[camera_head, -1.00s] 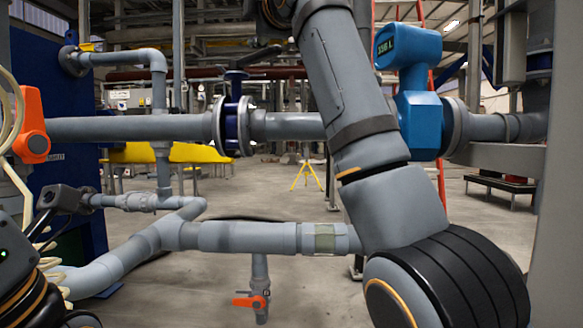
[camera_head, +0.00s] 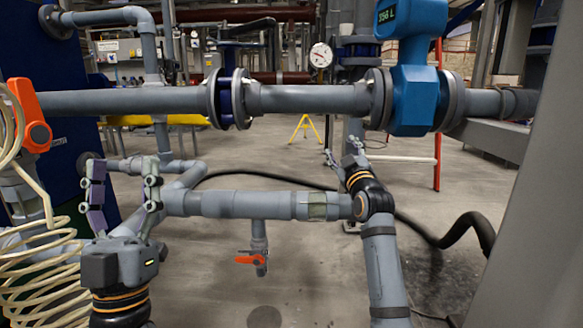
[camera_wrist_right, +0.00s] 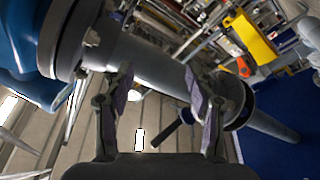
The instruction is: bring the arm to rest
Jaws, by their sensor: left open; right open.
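My left gripper (camera_head: 123,172) points up at the lower left of the head view, its two fingers wide apart and nothing between them. My right gripper (camera_head: 343,150) is seen right of centre, at the end of my right arm, which rises from the bottom. Its fingers are spread and empty. In the right wrist view the right gripper (camera_wrist_right: 157,82) shows both fingers apart, with the grey upper pipe (camera_wrist_right: 150,62) crossing beyond them. In the head view this upper pipe (camera_head: 310,98) runs above the right gripper.
A blue flow meter (camera_head: 411,85) sits on the upper pipe, near my right gripper. A lower pipe (camera_head: 240,205) ends close to my right wrist. An orange lever (camera_head: 30,105) and coiled cream hose (camera_head: 40,270) are at left. A black hose (camera_head: 445,235) lies on the floor.

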